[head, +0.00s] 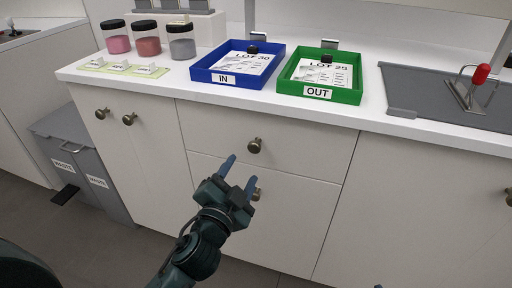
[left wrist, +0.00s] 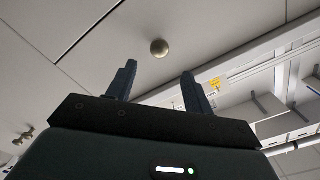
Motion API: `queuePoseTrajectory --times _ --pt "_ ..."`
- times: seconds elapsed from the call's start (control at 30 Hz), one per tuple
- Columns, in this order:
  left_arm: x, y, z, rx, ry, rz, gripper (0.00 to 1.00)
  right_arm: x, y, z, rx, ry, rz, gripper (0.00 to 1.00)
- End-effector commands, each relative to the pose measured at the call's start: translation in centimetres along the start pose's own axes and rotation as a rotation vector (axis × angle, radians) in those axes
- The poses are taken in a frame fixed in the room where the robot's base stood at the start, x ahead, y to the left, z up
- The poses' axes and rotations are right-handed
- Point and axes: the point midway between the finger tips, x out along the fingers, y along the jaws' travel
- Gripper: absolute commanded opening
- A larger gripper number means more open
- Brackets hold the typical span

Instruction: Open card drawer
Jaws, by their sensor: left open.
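Two closed drawer fronts sit below the counter, one above the other. The upper drawer (head: 300,150) has a round brass-coloured knob (head: 254,145). The lower drawer (head: 290,225) has a similar knob (head: 257,194), partly behind my gripper. Neither front shows a label naming the card drawer. My left gripper (head: 239,172) is open and empty, its fingers pointing up toward the upper knob, apart from it. In the left wrist view a knob (left wrist: 159,48) lies beyond and between the open fingertips (left wrist: 159,68). My right gripper is out of view.
The counter (head: 215,92) above holds a blue IN tray (head: 225,78), a green OUT tray (head: 318,92), pigment jars (head: 146,45) and a dark sink (head: 420,85). A cupboard with two knobs (head: 128,118) and a grey waste bin (head: 85,165) stand left.

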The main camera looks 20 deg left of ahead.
Motion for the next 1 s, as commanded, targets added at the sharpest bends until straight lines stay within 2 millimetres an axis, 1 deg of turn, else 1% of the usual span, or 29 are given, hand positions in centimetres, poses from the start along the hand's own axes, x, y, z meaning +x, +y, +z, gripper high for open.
queuePoseTrajectory --times 0.03,0.3,0.4,0.5,0.67,0.93,1.0 --pt "1.1 -0.1 -0.1 0.002 0.003 -0.003 0.52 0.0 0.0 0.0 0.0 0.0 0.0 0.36" --pt "6.5 0.0 0.0 0.0 0.001 -0.001 0.52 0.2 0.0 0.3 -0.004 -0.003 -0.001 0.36" --pt "8.1 0.1 0.0 0.0 0.0 0.0 0.52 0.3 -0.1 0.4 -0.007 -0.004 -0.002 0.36" --pt "9.2 0.1 0.0 0.0 0.0 0.001 0.52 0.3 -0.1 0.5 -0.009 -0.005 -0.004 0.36" --pt "10.0 0.1 0.0 -0.001 -0.001 0.001 0.52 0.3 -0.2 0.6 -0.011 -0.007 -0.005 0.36" --pt "10.0 0.1 0.1 -0.002 -0.001 0.002 0.52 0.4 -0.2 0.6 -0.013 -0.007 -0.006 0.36" --pt "10.0 0.1 0.1 -0.002 -0.001 0.002 0.46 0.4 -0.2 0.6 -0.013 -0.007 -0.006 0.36"
